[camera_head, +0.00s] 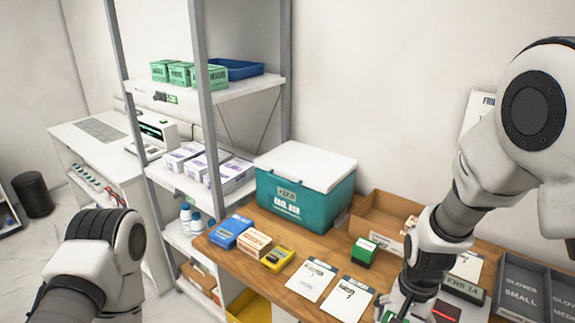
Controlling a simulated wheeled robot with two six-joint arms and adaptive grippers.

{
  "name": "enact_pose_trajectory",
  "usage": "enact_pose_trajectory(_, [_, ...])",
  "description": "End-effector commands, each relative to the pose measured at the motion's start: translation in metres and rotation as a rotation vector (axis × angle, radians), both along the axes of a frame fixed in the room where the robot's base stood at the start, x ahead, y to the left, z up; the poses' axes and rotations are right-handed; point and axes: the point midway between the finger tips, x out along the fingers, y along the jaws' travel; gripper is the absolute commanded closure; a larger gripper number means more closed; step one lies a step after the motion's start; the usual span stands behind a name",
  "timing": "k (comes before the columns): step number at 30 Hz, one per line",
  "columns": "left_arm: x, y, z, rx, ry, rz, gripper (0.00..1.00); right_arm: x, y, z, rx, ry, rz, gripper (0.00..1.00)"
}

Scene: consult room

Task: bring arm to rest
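My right arm comes in from the right and reaches down over the wooden table (215,236). My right gripper (398,312) points down at the table's front, partly cut off by the lower picture edge. Its fingers are small and dark, and I cannot tell whether they are open or shut. Something green shows beside them; whether it is held is unclear. My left arm shows only as a white and dark joint at the lower left, in front of the shelf and apart from the table. My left gripper is outside the picture.
A teal cooler box (300,210) stands at the table's back. A cardboard tray (378,218), a green box (364,251), white cards (311,279) and grey glove bins (522,290) surround the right arm. A metal shelf (205,90) stands left; a black bin (33,194) is on the floor.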

Motion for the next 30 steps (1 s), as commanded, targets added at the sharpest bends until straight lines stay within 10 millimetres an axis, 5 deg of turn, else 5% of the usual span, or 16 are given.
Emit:
enact_pose_trajectory(8, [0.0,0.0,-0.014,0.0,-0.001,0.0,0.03,-0.037,-0.002,-0.071,0.012,0.155,-0.011,0.1])
enact_pose_trajectory(14, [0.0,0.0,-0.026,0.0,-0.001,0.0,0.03,-0.088,-0.006,-0.128,0.02,0.304,-0.018,0.1])
enact_pose_trajectory(26, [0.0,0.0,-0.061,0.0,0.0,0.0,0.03,-0.247,-0.028,-0.277,0.051,0.405,0.238,0.1])
enact_pose_trajectory(30, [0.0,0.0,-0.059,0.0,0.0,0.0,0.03,-0.241,-0.029,-0.284,0.051,0.216,0.427,0.1])
